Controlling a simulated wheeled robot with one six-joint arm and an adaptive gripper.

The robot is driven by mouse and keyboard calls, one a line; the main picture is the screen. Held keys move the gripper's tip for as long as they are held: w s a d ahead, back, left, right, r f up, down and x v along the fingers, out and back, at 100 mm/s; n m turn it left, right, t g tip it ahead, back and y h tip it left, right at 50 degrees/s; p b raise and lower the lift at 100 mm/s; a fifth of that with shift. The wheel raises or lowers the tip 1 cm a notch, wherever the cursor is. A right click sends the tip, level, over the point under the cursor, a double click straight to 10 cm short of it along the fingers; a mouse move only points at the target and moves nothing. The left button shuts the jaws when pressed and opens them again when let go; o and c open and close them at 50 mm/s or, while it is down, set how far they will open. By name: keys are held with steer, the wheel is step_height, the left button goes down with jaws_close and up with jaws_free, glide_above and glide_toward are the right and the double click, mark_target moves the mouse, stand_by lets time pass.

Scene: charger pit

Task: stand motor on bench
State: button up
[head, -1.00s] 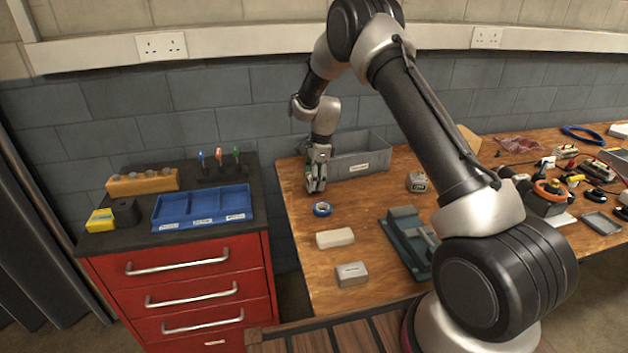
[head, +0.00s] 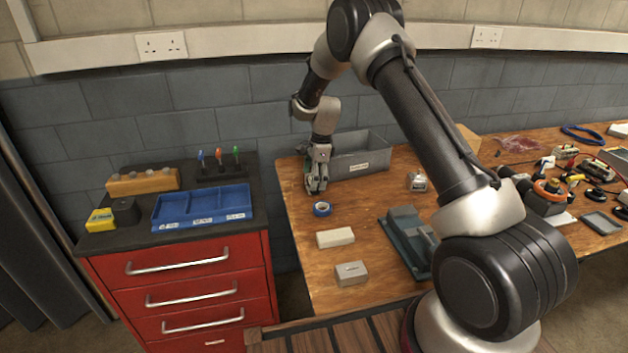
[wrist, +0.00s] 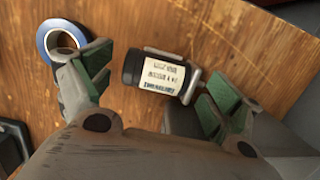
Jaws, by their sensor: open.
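The motor (wrist: 160,75) appears to be the small cylinder with a black end, a cream printed label and grey metal at its other end. In the wrist view it lies on its side on the wooden bench (wrist: 215,38), between my spread fingers, with a gap to the left one. Contact with the right finger cannot be told. My gripper (wrist: 155,88) is open, pointing down over it. In the head view my gripper (head: 315,188) is low over the bench's left end, and the motor cannot be made out there.
A grey bin (head: 375,162) stands just behind my gripper. A blue tape roll (head: 322,209), a cream block (head: 335,238), a grey box (head: 351,273) and a green-grey vise (head: 408,240) are nearer. A small metal item (head: 416,181) sits right. A red drawer cabinet (head: 185,285) stands left.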

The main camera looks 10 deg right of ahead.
steer(key=s+d+r+n+t, duration=0.1)
steer(key=s+d+r+n, duration=0.15)
steer(key=r, duration=0.85)
steer(key=s+d+r+n, duration=0.1)
steer(key=s+d+r, duration=0.2)
steer(key=r, duration=0.8)
steer(key=s+d+r+n+t, duration=0.1)
steer(key=s+d+r+n, duration=0.15)
steer(key=s+r, duration=0.35)
steer(key=s+d+r+n, duration=0.1)
steer(key=s+r+n, duration=0.25)
steer(key=s, duration=0.45)
steer(key=s+d+n+t+h, duration=0.1)
steer(key=s+n, duration=0.3)
steer(key=s, duration=0.8)
steer(key=s+d+r+n+t, duration=0.1)
steer(key=s+d+n, duration=0.3)
steer(key=s, duration=0.8)
steer(key=shift+s+d+n+h, duration=0.3)
steer(key=shift+d+n+h, duration=0.05)
steer(key=shift+h, duration=0.05)
